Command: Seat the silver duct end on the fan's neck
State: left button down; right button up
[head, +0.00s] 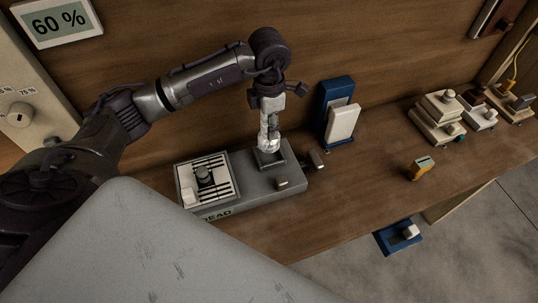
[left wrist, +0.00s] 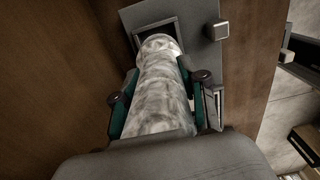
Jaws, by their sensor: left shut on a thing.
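My left gripper (head: 268,112) points down over the grey unit and is shut on the silver duct (head: 266,142). In the left wrist view the crinkled silver duct (left wrist: 160,90) runs between the green-sided fingers of the left gripper (left wrist: 160,94). Its far end lies at the square, dark-mouthed neck (left wrist: 180,27) of the grey fan unit. In the head view the duct's lower end is over the neck (head: 283,152). Whether it is inside the neck or just above it, I cannot tell. My right gripper is not in view.
The grey fan unit (head: 240,206) has a slotted white panel (head: 186,176) at its left. A blue stand with a white block (head: 341,122) is right of it. An orange item (head: 421,168) and white stacked units (head: 437,117) stand farther right. Bare bench lies between.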

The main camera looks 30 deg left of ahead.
pick_arm(q)
jog(key=shift+f+b, duration=1)
jog(key=shift+f, duration=0.15)
jog(key=shift+f+b, duration=0.4)
jog(key=shift+f+b, duration=1.35)
jog(key=shift+f, duration=0.05)
dwell(0.7)
jog(key=c, duration=0.5)
grip_release()
jog(key=shift+c, duration=0.2)
